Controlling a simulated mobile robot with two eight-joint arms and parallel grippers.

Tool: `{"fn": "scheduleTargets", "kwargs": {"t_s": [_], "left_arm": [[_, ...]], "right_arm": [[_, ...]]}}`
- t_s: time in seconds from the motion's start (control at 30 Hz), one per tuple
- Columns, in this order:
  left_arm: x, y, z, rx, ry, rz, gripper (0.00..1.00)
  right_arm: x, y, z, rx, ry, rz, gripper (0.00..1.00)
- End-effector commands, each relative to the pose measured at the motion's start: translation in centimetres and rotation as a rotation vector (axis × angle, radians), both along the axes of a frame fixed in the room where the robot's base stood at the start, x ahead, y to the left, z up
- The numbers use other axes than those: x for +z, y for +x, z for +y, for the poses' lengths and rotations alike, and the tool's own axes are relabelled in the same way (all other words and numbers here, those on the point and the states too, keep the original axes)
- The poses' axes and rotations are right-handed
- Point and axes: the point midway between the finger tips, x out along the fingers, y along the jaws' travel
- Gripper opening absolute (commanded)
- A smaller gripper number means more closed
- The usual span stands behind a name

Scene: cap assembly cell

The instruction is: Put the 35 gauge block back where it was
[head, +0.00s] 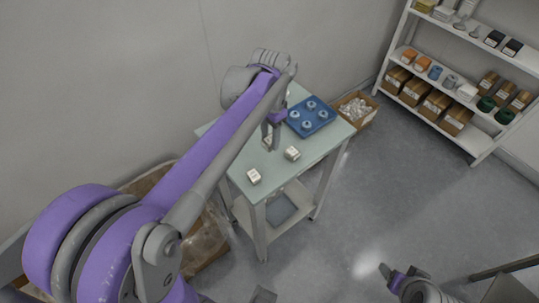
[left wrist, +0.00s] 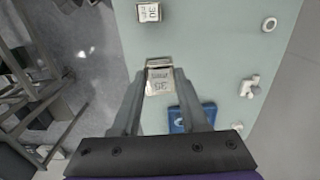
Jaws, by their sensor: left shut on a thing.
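The 35 gauge block (left wrist: 160,82), a small pale metallic block with "35" on its face, sits between the fingertips of my left gripper (left wrist: 155,75) in the left wrist view. In the head view my left gripper (head: 271,139) is low over the table, left of the blue tray, and mostly hides the block. I cannot tell whether the block touches the tabletop. A block marked 30 (left wrist: 148,12) stands apart from it. In the head view two pale blocks (head: 292,153) (head: 254,176) stand nearer the table's front. My right gripper (head: 388,272) shows small at the lower right, its jaws unclear.
The pale green table (head: 318,152) carries a blue tray (head: 325,125) with several round parts. A ring (left wrist: 269,24) and a metal fitting (left wrist: 249,87) lie on the tabletop. Loaded shelves (head: 480,150) stand at right.

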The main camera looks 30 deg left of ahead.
Motion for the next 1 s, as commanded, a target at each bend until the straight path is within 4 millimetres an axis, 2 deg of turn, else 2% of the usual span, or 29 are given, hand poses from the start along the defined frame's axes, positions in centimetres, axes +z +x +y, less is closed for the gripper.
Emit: {"fn": "scheduleTargets", "kwargs": {"t_s": [0.2, 0.6, 1.0], "left_arm": [[-4.0, 0.0, 0.0, -0.003, 0.000, 0.000, 0.08], [-8.8, 0.0, 0.0, -0.002, 0.000, 0.000, 0.08], [-9.6, 0.0, 0.0, -0.002, 0.000, 0.000, 0.08]], "right_arm": [[-0.4, -0.1, 0.0, 0.000, 0.000, 0.002, 0.73], [-0.7, -0.2, 0.0, 0.000, 0.000, 0.004, 0.73], [-1.0, -0.3, 0.0, 0.000, 0.000, 0.005, 0.73]]}}
